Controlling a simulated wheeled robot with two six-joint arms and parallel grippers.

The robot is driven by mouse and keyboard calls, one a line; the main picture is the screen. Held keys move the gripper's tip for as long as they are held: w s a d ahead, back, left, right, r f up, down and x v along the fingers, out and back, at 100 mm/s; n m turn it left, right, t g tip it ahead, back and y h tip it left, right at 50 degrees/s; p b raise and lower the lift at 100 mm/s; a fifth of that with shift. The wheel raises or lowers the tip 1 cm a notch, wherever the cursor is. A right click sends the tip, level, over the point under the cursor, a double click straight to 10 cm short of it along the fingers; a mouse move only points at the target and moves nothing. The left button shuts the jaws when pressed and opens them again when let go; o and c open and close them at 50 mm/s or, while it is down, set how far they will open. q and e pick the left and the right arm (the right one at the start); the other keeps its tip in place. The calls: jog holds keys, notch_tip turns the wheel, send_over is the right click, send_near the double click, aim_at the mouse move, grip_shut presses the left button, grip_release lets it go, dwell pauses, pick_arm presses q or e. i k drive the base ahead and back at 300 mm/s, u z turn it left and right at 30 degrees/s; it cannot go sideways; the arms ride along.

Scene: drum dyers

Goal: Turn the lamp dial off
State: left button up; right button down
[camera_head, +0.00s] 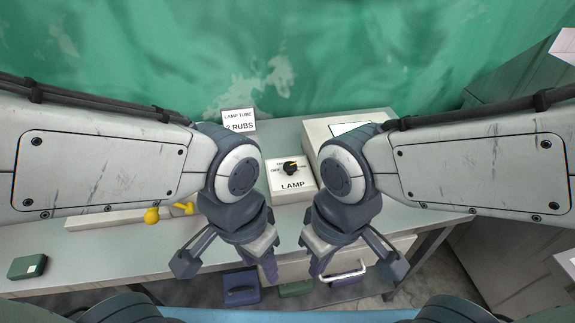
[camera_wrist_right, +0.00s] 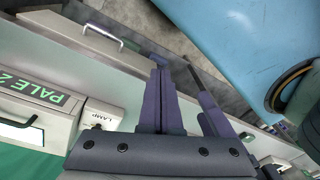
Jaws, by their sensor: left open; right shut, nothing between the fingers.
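The white lamp box (camera_head: 293,190) stands on the bench, between my two wrists in the head view. Its black lamp dial (camera_head: 290,167) sits on the top face, with a yellow pointer mark turned to the right, away from the OFF label on the left. My left gripper (camera_head: 267,268) is open and empty in front of the box, toward the bench's front edge. My right gripper (camera_head: 318,265) is shut and empty, also in front of the box and to the right. In the right wrist view, part of the lamp box (camera_wrist_right: 103,113) shows beside the fingers; the dial is not clear there.
A larger pale case (camera_head: 318,127) stands at the back right, partly hidden by my right arm. Yellow knobs (camera_head: 152,216) and a dark green box (camera_head: 27,267) are at the left. Drawers with handles (camera_head: 345,274) lie below the bench top.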

aim_at(290, 168)
jog(key=k, duration=0.5)
jog(key=z, duration=1.1)
jog(key=i, duration=0.95)
jog(key=u, duration=2)
